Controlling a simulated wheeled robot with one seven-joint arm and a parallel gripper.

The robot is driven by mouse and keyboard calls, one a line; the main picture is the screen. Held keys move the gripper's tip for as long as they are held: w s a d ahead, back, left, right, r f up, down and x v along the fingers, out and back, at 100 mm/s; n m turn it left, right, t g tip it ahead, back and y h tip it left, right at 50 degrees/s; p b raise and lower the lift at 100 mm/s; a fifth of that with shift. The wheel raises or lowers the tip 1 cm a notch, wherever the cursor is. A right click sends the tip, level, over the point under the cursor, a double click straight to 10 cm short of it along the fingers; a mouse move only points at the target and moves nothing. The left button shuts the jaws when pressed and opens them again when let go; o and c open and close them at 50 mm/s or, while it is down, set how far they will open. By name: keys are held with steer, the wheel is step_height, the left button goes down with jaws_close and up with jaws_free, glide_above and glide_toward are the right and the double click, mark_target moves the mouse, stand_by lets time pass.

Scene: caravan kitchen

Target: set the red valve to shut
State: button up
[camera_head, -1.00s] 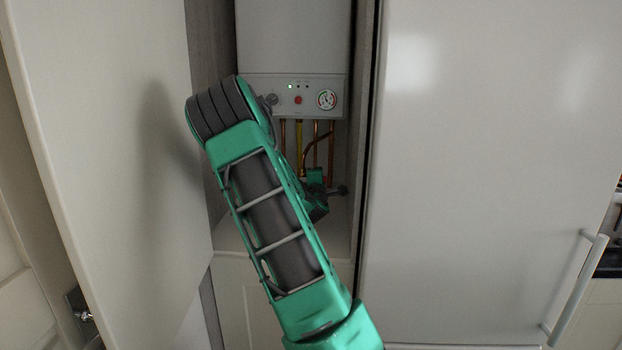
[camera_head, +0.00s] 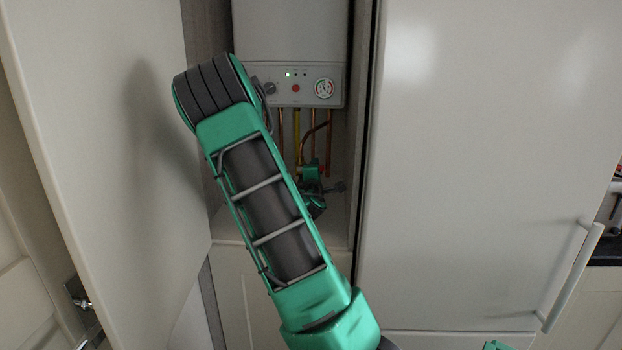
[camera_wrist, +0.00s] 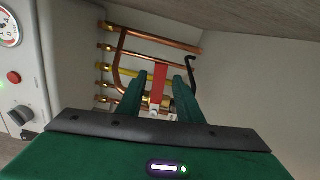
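The red valve lever (camera_wrist: 159,82) shows in the wrist view among the pipes, beside brass fittings (camera_wrist: 152,101). It looks roughly crosswise to the pipes there, though its exact angle is hard to judge. My gripper (camera_wrist: 161,78) is open, one green finger on each side of the lever, with small gaps seen between. In the head view a small red bit of the valve (camera_head: 322,170) shows by my gripper (camera_head: 312,173); my arm covers part of this area. Where the valve joins its pipe is partly hidden by the fingers.
Copper pipes (camera_wrist: 150,38) and a yellow pipe (camera_wrist: 118,70) run close around the fingers. The white boiler (camera_head: 290,35) hangs above, with a gauge and knob. The niche is narrow, between an open door (camera_head: 120,150) at left and a tall white door (camera_head: 480,150) at right.

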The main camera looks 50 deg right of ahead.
steer(key=v, duration=0.6)
steer(key=shift+w+f, duration=0.1)
